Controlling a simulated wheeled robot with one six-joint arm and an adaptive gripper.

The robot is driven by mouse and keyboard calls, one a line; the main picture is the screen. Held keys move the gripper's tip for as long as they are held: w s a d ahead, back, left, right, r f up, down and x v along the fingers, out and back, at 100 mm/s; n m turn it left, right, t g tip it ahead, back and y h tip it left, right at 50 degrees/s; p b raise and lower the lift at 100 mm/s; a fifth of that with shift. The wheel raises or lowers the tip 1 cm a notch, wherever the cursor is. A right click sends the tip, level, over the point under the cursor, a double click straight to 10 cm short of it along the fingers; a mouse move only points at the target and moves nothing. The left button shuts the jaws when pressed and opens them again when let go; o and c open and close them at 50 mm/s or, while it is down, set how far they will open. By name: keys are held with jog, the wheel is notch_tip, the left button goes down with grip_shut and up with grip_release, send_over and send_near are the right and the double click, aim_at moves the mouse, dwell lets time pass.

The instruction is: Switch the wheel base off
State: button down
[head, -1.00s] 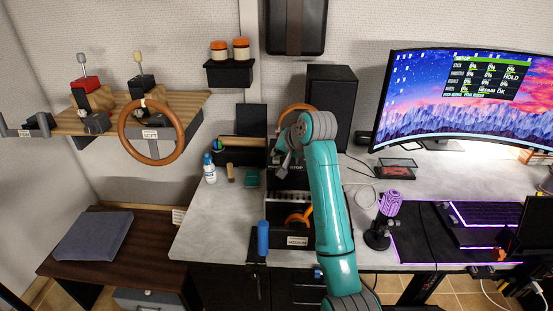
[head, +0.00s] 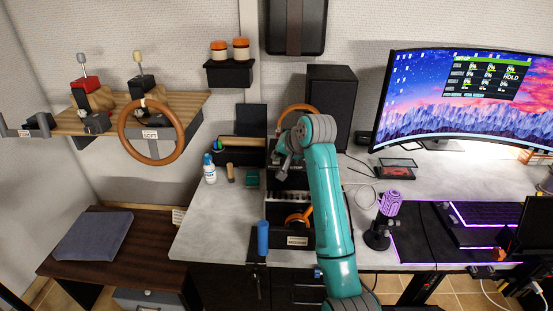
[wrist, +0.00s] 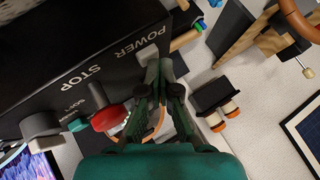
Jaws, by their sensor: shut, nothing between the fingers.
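The wheel base (wrist: 62,62) fills the upper left of the wrist view as a black box lettered POWER, STOP and SOFT. Its red stop button (wrist: 109,119) sits left of my fingers, with a small teal button (wrist: 78,124) and a grey knob (wrist: 40,124) farther left. My gripper (wrist: 155,74) is shut and empty, its tips at the box edge just below the POWER lettering. In the head view my gripper (head: 284,166) points down over black equipment on the desk, partly hidden by my arm.
The monitor (head: 470,95) shows a dark status panel. A purple microphone (head: 388,210) stands right of my arm. A blue-handled lever (head: 263,238) is at the desk's front edge. A wall shelf (head: 190,108) holds a steering wheel (head: 152,155) at left.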

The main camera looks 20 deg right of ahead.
jog(key=shift+r, duration=3.3)
